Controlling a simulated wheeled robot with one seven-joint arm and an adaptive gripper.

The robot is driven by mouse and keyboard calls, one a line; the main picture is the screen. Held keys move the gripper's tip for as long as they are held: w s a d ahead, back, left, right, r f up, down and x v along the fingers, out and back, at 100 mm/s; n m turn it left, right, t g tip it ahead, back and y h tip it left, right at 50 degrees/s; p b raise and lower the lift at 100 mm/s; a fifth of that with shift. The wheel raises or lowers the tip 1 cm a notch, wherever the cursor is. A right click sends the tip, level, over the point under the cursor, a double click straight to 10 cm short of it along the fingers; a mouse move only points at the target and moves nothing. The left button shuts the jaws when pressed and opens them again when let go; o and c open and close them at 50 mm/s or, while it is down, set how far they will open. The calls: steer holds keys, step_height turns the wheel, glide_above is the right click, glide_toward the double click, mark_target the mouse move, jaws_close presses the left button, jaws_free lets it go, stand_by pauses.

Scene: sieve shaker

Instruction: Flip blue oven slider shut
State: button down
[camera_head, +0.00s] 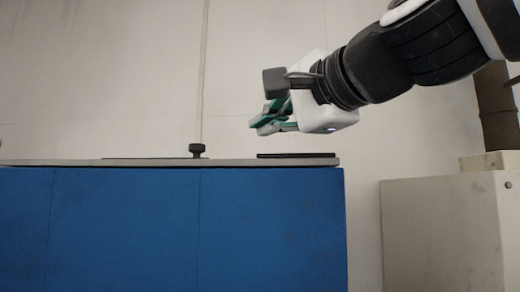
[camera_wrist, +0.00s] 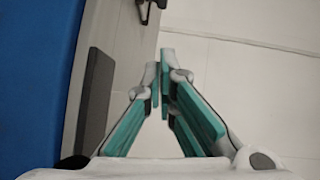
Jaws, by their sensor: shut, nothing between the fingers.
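The blue oven (camera_head: 120,230) fills the lower left of the head view, with a thin grey top. In the wrist view its blue side (camera_wrist: 30,75) runs along the left edge. A small dark knob (camera_head: 197,150) stands up from the top; I cannot tell whether it is the slider. A dark flat bar (camera_head: 296,155) lies at the right end of the top and also shows in the wrist view (camera_wrist: 95,100). My gripper (camera_head: 258,123) is shut and empty, above the top between knob and bar, touching neither. Its teal fingers (camera_wrist: 164,85) show in the wrist view.
A pale cabinet (camera_head: 440,235) stands to the right of the blue oven, with a gap between them. A plain light wall (camera_head: 100,80) is behind. The space above the grey top (camera_head: 60,162) left of the knob is clear.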

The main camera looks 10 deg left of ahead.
steer(key=shift+w, duration=0.1)
steer(key=p+x, duration=0.1)
steer(key=x, duration=0.8)
steer(key=shift+w+a+r, duration=0.1)
steer(key=shift+w+a, duration=0.15)
steer(key=shift+a+p, duration=0.85)
steer(key=shift+a, duration=0.35)
steer(key=shift+w+a+f+p, duration=0.1)
steer(key=shift+a+f+p, duration=0.05)
steer(key=shift+a, duration=0.25)
steer(key=shift+w+a+f+p, duration=0.15)
steer(key=shift+a, duration=0.2)
